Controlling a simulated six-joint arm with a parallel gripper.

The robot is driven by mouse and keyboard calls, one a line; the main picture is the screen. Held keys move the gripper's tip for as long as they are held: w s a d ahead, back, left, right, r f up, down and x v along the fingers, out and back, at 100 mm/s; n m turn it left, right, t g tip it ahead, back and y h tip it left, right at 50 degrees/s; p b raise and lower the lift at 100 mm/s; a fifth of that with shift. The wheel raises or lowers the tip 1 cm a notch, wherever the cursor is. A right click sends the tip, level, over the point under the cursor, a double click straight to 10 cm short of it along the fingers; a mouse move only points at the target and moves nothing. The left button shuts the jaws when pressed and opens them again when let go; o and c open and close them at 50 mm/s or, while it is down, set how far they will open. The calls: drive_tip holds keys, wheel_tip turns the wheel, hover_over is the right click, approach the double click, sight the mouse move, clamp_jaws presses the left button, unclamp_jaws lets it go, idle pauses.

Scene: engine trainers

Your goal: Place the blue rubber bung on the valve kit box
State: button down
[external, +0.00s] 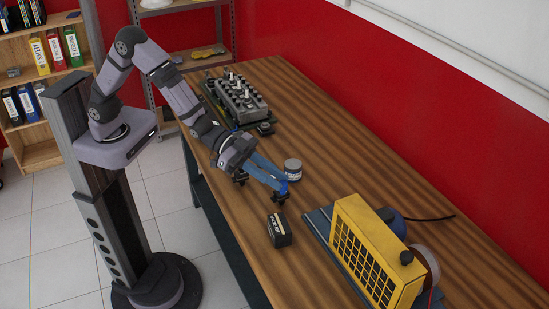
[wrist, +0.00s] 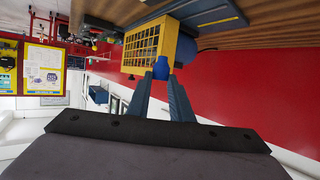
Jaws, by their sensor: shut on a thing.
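My gripper (external: 279,190) is over the wooden bench, its long fingers pointing down and to the right. It is shut on the blue rubber bung (external: 283,186), which shows at the fingertips. In the wrist view the blue bung (wrist: 161,68) also sits at the ends of my gripper's fingers (wrist: 163,76). The valve kit box (external: 279,230), small and black with a pale label, stands on the bench below the fingertips in the external view, apart from the bung. I cannot make out the box in the wrist view.
A grey tin (external: 293,168) stands close behind the fingers. A yellow caged machine (external: 366,250) on a blue base is at the right. An engine block (external: 238,98) stands at the far end of the bench (external: 345,165). Bare wood lies between the box and the machine.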

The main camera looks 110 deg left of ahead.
drive_tip(key=shift+d, duration=1.25)
drive_tip(key=p, duration=0.1)
hover_over(272, 220)
drive_tip(key=shift+f, duration=2.7)
drive_tip(key=shift+s, duration=0.1)
drive_tip(key=shift+f+p, duration=0.8)
drive_tip(key=shift+f, duration=1.25)
drive_tip(key=shift+f, duration=0.1)
drive_tip(key=shift+f, duration=0.15)
drive_tip(key=c, duration=1.6)
unclamp_jaws()
drive_tip(key=shift+r, duration=0.3)
